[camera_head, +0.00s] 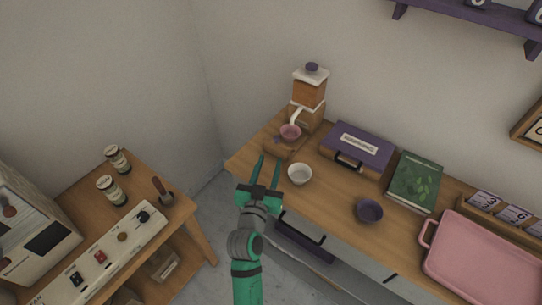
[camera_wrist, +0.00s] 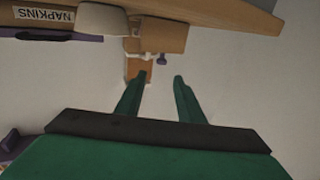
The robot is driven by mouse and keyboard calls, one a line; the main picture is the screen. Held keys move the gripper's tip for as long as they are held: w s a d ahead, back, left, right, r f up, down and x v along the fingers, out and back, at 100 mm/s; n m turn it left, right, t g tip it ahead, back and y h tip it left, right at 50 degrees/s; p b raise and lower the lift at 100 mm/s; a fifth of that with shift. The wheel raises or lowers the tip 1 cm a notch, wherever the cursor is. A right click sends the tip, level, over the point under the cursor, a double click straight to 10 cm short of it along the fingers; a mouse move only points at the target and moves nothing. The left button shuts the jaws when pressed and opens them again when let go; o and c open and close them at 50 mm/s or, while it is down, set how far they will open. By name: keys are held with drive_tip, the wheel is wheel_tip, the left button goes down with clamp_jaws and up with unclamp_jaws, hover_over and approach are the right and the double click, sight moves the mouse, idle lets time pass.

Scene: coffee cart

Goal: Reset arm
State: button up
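My green gripper (camera_head: 264,170) is open, with its two fingers apart and nothing visible between them. It hangs at the near left edge of the wooden counter (camera_head: 333,205), to the left of a white bowl (camera_head: 300,174). My arm reaches up to it from the bottom of the head view. In the wrist view my gripper (camera_wrist: 161,77) also shows two spread fingers. Beyond them are the white bowl (camera_wrist: 103,20) and part of the grinder's wooden base (camera_wrist: 160,35).
A purple case (camera_head: 358,147), green book (camera_head: 415,182), purple bowl (camera_head: 369,211) and pink tray (camera_head: 483,262) lie rightward. A second wooden table with jars (camera_head: 111,190) stands left, across a floor gap.

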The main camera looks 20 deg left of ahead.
drive_tip(key=shift+s+d, duration=0.1)
drive_tip(key=shift+s, duration=0.35)
drive_tip(key=s+d+f+g, duration=0.1)
drive_tip(key=s+d+f, duration=0.2)
drive_tip(key=s+f, duration=0.5)
drive_tip(key=s+d+f+g, duration=0.1)
drive_tip(key=s+d+f, duration=0.2)
drive_tip(key=s, duration=0.9)
drive_tip(key=s+d+r, duration=0.1)
drive_tip(key=s+d, duration=0.3)
drive_tip(key=s, duration=0.5)
drive_tip(key=s+d+r, duration=0.1)
drive_tip(key=s+d, duration=0.4)
drive_tip(key=s, duration=0.4)
drive_tip(key=shift+s+r+g+h, duration=0.25)
drive_tip(key=shift+s+g+h, duration=0.05)
